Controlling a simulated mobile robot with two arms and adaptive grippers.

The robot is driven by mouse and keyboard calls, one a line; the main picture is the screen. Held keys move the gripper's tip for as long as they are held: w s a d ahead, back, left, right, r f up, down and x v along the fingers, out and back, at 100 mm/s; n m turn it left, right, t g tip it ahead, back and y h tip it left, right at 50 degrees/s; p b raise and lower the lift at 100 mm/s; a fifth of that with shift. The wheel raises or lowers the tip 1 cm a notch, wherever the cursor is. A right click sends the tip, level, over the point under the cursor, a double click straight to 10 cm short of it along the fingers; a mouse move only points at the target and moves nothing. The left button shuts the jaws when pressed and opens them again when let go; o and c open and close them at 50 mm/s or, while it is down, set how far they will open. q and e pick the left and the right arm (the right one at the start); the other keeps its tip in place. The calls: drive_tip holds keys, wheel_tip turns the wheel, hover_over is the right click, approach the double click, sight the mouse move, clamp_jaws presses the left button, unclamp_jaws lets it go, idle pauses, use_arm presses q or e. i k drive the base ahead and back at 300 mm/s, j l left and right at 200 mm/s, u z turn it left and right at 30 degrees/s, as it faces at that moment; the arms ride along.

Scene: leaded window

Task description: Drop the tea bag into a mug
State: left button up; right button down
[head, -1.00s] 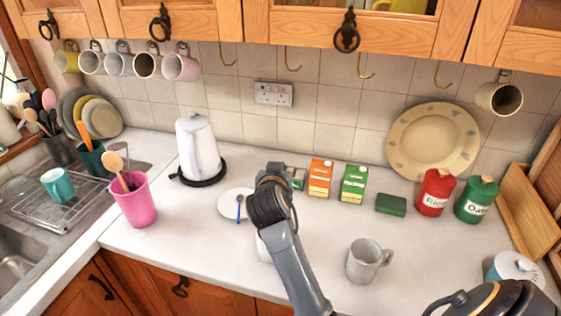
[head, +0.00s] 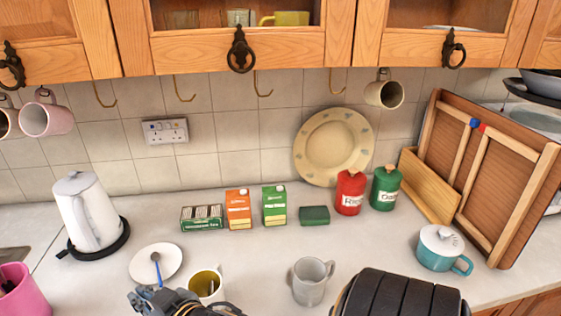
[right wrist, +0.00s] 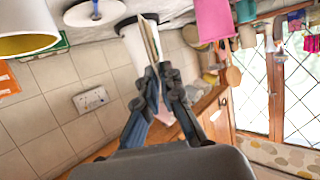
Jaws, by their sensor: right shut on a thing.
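My right gripper (head: 140,299) is at the bottom edge of the head view, just left of a white mug with a yellow inside (head: 205,284). In the right wrist view my right gripper (right wrist: 164,75) is shut on a thin, flat tea bag (right wrist: 152,38), seen nearly edge-on. The white mug also shows there at the upper left (right wrist: 25,44), apart from the bag. A grey mug (head: 310,284) stands farther right on the counter. My left gripper is out of view.
A saucer with a blue spoon (head: 143,265) and a white kettle (head: 88,210) are to the left. Orange (head: 238,210) and green (head: 274,206) cartons stand at the back. A lidded teal pot (head: 440,250) is at right.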

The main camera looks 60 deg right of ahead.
sight(314, 279)
drive_tip(key=i+j+z, duration=0.1)
drive_tip(key=z, duration=2.7)
drive_tip(key=i+j, duration=0.05)
drive_tip(key=j, duration=0.05)
